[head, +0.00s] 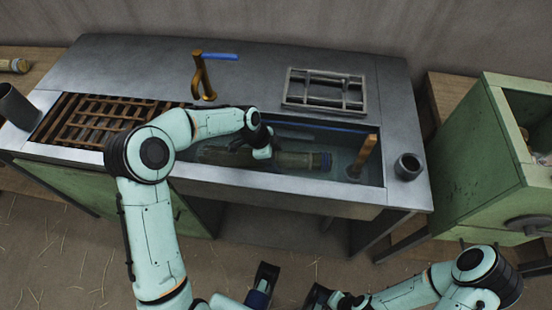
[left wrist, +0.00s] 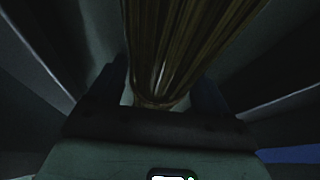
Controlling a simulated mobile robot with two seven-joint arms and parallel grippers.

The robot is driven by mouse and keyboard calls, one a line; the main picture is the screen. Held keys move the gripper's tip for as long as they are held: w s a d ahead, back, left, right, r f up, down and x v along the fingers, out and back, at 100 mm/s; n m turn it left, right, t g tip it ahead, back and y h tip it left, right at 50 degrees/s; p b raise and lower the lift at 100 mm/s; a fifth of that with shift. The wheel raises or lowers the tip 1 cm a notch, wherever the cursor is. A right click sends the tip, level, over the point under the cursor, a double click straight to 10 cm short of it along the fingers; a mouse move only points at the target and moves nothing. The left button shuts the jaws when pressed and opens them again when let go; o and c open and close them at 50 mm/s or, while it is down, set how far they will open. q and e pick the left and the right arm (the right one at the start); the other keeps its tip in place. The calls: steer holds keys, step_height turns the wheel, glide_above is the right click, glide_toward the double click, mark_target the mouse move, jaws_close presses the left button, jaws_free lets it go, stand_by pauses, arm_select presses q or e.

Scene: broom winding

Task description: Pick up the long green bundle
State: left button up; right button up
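The long green bundle (head: 300,160) lies lengthwise in the sink basin in the head view, with a blue band at its right end. My left arm reaches over the basin's front edge, and its gripper (head: 262,150) is down at the bundle, hiding part of it. In the left wrist view the bundle (left wrist: 185,50) runs between the two fingers of my left gripper (left wrist: 162,95). The dark picture does not show whether both fingers press on it. My right gripper (head: 318,295) is low at the bottom edge, away from the sink and partly cut off.
A brass tap (head: 203,80) with a blue handle stands behind the basin. A slatted brown rack (head: 95,120) is at the left and a metal frame (head: 325,90) at the back. A wooden post (head: 362,158) and dark cup (head: 408,166) are at the right, near a green cabinet (head: 480,165).

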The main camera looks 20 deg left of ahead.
arm_select(q)
steer(key=c, duration=0.8)
step_height(320, 180, up, 20)
steer(key=p, duration=0.3)
steer(key=shift+r, duration=0.1)
